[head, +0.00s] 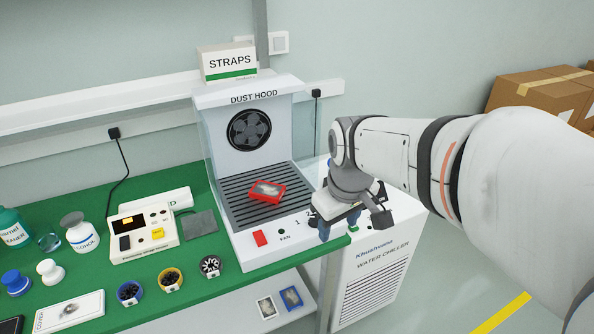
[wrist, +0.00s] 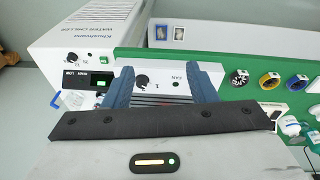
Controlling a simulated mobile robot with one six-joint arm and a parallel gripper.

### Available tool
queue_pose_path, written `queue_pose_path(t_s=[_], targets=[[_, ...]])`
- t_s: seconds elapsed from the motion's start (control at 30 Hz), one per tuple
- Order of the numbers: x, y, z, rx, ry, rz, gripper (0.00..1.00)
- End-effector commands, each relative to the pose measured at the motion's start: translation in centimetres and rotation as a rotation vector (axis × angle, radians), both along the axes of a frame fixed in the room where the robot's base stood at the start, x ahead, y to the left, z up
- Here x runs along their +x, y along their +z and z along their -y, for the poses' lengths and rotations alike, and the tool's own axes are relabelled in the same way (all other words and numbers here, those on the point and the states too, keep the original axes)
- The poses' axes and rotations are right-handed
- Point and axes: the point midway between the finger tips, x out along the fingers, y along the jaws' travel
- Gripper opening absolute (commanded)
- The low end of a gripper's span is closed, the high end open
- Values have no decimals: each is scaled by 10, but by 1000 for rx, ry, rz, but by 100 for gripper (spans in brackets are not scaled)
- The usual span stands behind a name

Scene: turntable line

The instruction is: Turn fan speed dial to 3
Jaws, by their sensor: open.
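The dust hood (head: 215,150) stands on the green bench with a white front panel. In the head view its printed numbers 1 and 2 show beside my gripper (head: 338,222), which covers most of the dial area. In the wrist view the black fan speed dial (wrist: 141,81) lies on the panel between the two blue fingertips of my gripper (wrist: 163,78), nearer the left one. My gripper is open, with nothing between the fingers but the view of the panel. A 1 shows beside the dial; its exact pointer setting is too small to read.
A red tray (head: 267,191) lies on the hood's grille. The water chiller (head: 375,270) stands close on the right, with its own knob (wrist: 71,57). Small pots and bottles crowd the bench at left.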

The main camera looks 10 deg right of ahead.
Motion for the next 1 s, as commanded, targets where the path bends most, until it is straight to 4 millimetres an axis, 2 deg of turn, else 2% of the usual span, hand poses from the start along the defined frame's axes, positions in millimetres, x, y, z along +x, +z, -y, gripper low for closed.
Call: queue_pose_path(t_s=[0.03, 0.17, 0.3, 0.4, 0.5, 0.7, 0.83, 1.0], targets=[[23, -6, 0, -16, 90, -25, 52], [78, -19, 1, -55, 356, -72, 52], [133, -44, 1, -81, 634, -118, 52], [165, -63, 0, -92, 802, -142, 52], [187, -80, 0, -96, 931, -161, 52], [207, -99, -1, -99, 1060, -174, 52], [208, -112, -1, -98, 1074, -176, 52], [207, -139, -1, -98, 1073, -178, 52]])
